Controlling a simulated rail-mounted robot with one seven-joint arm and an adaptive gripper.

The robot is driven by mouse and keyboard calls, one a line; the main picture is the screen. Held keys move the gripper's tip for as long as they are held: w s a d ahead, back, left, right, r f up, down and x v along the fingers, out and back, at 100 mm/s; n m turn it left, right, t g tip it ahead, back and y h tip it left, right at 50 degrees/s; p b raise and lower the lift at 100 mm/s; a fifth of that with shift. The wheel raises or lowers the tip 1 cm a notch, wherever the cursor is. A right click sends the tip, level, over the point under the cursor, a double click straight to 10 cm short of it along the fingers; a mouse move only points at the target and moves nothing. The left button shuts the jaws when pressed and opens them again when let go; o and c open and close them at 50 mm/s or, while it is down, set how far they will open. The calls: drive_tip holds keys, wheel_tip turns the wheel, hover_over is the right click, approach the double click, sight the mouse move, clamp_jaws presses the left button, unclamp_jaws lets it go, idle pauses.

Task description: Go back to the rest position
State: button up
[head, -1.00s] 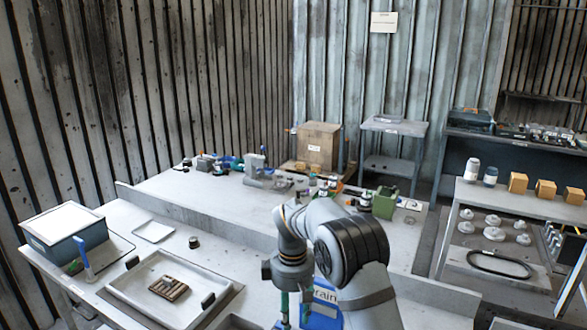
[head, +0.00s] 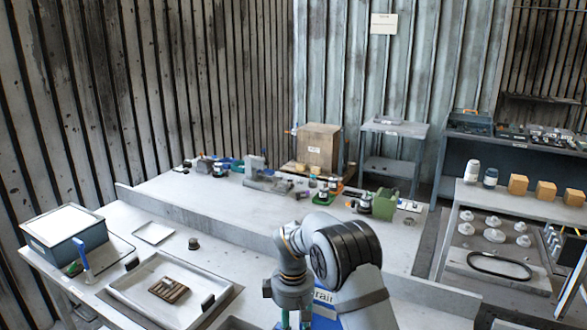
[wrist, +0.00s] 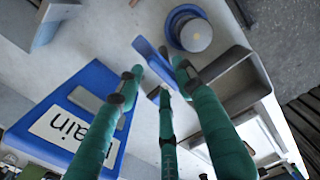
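My gripper (wrist: 160,80) has three green fingers in the wrist view. Their tips are spread apart, and I see nothing held between them. A blue strip shows beyond the tips, apparently below them. In the head view my arm is bent at the lower middle; only a bit of green finger shows at the bottom edge, and the rest is out of frame. A blue bin with a label ending in "rain" (wrist: 72,128) lies beside the fingers on the left. It also shows partly behind my arm in the head view (head: 325,318).
A grey open box (wrist: 235,80) and a round blue-rimmed container (wrist: 190,32) are near the gripper. A white tray (head: 207,311) holding a brown slatted block (head: 174,291) and a blue-grey box (head: 65,240) stand left. Small parts crowd the back bench (head: 190,205).

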wheel_tip(320, 180, up, 11)
wheel_tip(320, 180, down, 12)
drive_tip(key=shift+s+r+m+b, duration=0.15)
drive_tip(key=shift+m+b, duration=0.15)
drive_tip(key=shift+m, duration=1.1)
